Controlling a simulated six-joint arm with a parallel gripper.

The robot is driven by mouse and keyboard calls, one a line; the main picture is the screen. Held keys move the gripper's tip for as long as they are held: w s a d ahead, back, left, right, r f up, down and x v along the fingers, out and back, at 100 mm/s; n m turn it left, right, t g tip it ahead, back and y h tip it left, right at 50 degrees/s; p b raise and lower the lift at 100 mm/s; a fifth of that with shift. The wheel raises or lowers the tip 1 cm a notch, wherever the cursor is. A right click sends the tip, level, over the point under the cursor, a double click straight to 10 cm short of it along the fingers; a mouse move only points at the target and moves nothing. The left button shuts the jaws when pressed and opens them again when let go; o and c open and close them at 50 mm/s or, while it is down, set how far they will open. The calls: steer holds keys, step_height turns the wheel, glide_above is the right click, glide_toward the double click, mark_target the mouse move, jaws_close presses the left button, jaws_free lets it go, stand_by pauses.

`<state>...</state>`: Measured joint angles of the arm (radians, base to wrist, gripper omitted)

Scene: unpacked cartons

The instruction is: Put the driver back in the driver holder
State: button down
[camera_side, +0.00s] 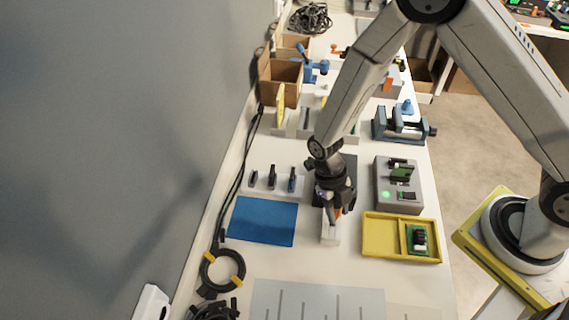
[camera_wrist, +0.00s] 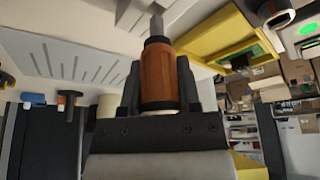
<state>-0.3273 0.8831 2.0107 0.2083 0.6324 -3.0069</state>
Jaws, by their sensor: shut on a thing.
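My gripper (camera_side: 338,210) is shut on the driver. In the wrist view the driver (camera_wrist: 159,77) has an orange-brown handle with a dark collar, and its grey shaft points away from the jaws. In the side view only a bit of orange shows at the fingertips. A small white block (camera_side: 330,236) stands on the table just below my gripper; it looks like the driver holder, but I cannot make out a hole. I cannot tell whether the driver's tip touches it.
A yellow tray (camera_side: 386,253) with a green board lies right of the white block, a blue mat (camera_side: 262,222) to its left. A rack (camera_side: 271,185) with dark tools stands behind the mat. A grey box (camera_side: 383,198) stands behind the tray. A grey lined sheet (camera_side: 316,301) lies in front.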

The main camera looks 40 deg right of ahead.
steer(key=shift+f, duration=1.5)
steer(key=shift+c, duration=1.2)
jaws_free()
steer(key=shift+w+r, duration=0.1)
steer(key=v, duration=0.7)
steer(key=shift+r, duration=0.25)
steer(key=shift+w, duration=0.15)
steer(key=s+d+r+m+t, duration=0.2)
steer(key=d+r+m, duration=0.4)
steer(key=m, duration=1.2)
steer(key=s+d+r+m+t, duration=0.1)
steer(key=d+r+m+t, duration=0.4)
steer(key=m, duration=1.3)
step_height(320, 180, up, 3)
steer(key=shift+s+d+r, duration=0.1)
steer(key=shift+s+d, duration=0.25)
steer(key=shift+d, duration=0.15)
